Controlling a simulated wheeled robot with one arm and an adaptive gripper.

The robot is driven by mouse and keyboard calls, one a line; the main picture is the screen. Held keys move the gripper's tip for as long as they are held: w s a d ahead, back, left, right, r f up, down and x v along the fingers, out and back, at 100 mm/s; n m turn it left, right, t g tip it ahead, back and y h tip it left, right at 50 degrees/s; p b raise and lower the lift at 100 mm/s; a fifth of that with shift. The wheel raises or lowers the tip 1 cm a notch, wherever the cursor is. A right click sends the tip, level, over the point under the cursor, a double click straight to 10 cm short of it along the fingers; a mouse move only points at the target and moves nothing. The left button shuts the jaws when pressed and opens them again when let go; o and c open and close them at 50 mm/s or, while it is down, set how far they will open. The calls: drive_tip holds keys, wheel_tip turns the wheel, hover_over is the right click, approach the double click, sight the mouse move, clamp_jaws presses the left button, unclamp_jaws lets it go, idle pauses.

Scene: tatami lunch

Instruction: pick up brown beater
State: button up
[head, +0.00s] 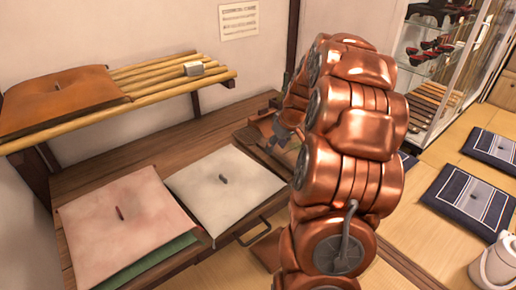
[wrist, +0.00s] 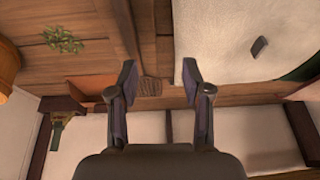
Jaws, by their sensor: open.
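My gripper (wrist: 159,78) is open in the wrist view, its two dark fingers spread apart with nothing held. A small brown, ribbed-looking piece (wrist: 151,88) shows between and just beyond the fingers, on the brown wood; it may be the brown beater, but it is too small to tell. An orange-brown piece (wrist: 90,90) lies left of the fingers. In the head view my copper arm hides most of the gripper and the wood around it, so the beater cannot be made out there.
A white cushion (head: 228,196) lies beside my arm on the low wooden bench (head: 95,172), and a pink cushion (head: 122,228) lies further left. A bamboo shelf (head: 160,82) with a brown cushion (head: 52,100) is above. A green sprig (wrist: 63,40) lies left of the gripper.

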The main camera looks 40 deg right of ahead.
sight(279, 157)
drive_tip(key=d, duration=0.1)
drive_tip(key=d+f, duration=0.1)
drive_tip(key=d, duration=0.1)
drive_tip(key=shift+d+f, duration=0.35)
drive_tip(key=shift+f, duration=0.05)
drive_tip(key=shift+d+p+x, duration=0.2)
drive_tip(key=shift+p+x, duration=0.1)
drive_tip(key=shift+x, duration=1.55)
drive_tip(key=shift+d+p+x, duration=0.15)
drive_tip(key=shift+p+x, duration=0.1)
drive_tip(key=shift+x, duration=1.55)
clamp_jaws()
